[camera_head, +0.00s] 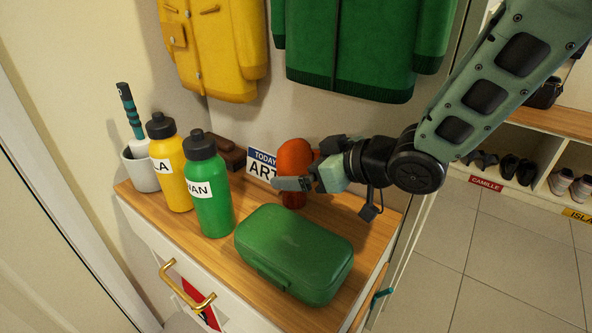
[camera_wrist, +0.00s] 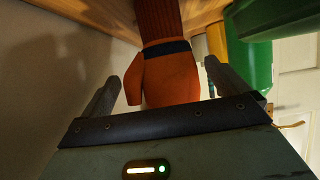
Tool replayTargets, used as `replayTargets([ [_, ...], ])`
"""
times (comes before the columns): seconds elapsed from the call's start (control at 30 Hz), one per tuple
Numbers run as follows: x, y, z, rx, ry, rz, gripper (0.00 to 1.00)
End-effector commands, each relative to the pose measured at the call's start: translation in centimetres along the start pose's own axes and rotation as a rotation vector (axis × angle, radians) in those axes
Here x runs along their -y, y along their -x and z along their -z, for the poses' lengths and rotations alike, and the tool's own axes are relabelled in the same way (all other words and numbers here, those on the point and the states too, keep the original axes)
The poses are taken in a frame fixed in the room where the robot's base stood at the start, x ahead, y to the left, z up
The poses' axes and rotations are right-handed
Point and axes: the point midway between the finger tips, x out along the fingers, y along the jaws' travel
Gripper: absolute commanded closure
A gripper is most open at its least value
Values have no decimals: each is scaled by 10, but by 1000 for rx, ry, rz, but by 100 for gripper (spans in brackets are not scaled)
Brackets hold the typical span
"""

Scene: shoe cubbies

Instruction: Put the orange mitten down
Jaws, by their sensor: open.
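The orange mitten (camera_head: 295,158) is at the back of the wooden cabinet top, behind the green case, and is partly hidden by my gripper in the head view. In the wrist view the orange mitten (camera_wrist: 171,76) has a dark band and a ribbed rust-coloured cuff, and its cuff end is at the wooden surface. My gripper (camera_head: 297,178) reaches in from the right. Its fingers (camera_wrist: 158,92) are open, one to each side of the mitten, with gaps visible between them and it.
A green case (camera_head: 294,252) lies at the front of the cabinet top (camera_head: 256,196). A green bottle (camera_head: 208,186), a yellow bottle (camera_head: 170,163) and a cup (camera_head: 141,170) stand at left. A "TODAY ART" sign (camera_head: 262,165) is beside the mitten. Yellow (camera_head: 215,45) and green (camera_head: 362,50) coats hang above.

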Motion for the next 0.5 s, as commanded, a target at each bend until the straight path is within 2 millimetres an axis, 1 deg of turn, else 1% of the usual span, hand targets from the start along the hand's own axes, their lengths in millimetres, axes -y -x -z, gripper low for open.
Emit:
replayTargets([
  [0.03,0,-7,-2,1,1,1,1],
  [0.1,0,-11,-2,1,0,1,1],
  [0.33,0,-12,0,0,0,0,1],
  [0.37,0,-12,0,0,-1,0,4],
  [0.4,0,-12,0,0,-1,0,15],
  [0.47,0,-12,0,1,0,0,31],
  [0.5,0,-12,0,1,-1,0,43],
])
